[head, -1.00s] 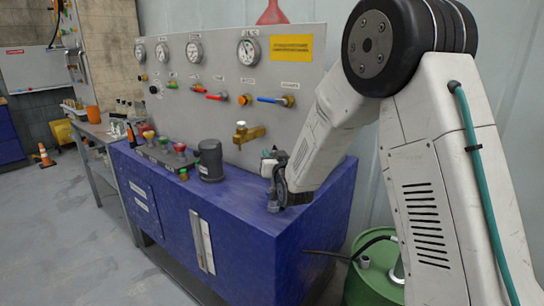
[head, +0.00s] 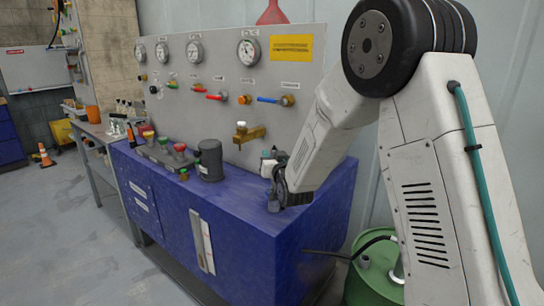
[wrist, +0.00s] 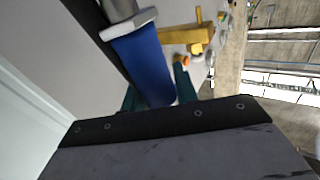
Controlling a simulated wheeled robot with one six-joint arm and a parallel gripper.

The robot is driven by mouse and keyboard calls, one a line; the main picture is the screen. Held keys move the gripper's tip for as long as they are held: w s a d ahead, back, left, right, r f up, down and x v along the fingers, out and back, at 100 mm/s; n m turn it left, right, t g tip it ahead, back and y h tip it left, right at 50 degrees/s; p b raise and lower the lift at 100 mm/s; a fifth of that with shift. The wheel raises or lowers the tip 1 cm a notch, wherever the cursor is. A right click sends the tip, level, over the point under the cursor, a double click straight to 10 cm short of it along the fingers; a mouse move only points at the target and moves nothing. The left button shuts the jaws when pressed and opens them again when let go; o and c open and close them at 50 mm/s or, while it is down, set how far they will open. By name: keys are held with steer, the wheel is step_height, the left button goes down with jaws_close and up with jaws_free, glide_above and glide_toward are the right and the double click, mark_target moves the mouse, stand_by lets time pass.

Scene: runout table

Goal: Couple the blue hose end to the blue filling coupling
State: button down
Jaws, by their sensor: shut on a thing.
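A blue cylinder with a grey metal collar, which I take to be the blue hose end (wrist: 148,66), sits between the teal fingers of my gripper (wrist: 158,98) in the wrist view. My gripper is shut on it. In the head view my gripper (head: 277,192) is low over the right part of the blue bench's top, in front of the gauge panel; the hose end cannot be made out there. I cannot pick out the blue filling coupling for sure. A blue-handled valve (head: 270,100) is on the panel's right side.
A brass tap (head: 248,133) juts from the panel (head: 222,113) and also shows in the wrist view (wrist: 188,36). A dark canister (head: 210,160) stands on the blue bench (head: 258,235), left of my gripper. A green drum (head: 372,285) stands at the bench's right.

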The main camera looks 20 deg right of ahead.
steer(key=shift+f, duration=1.15)
steer(key=shift+f, duration=0.35)
steer(key=shift+f, duration=0.8)
steer(key=c, duration=1)
jaws_free()
steer(key=shift+s, duration=0.1)
steer(key=s, duration=0.7)
steer(key=shift+s+f, duration=0.25)
steer(key=shift+s, duration=0.15)
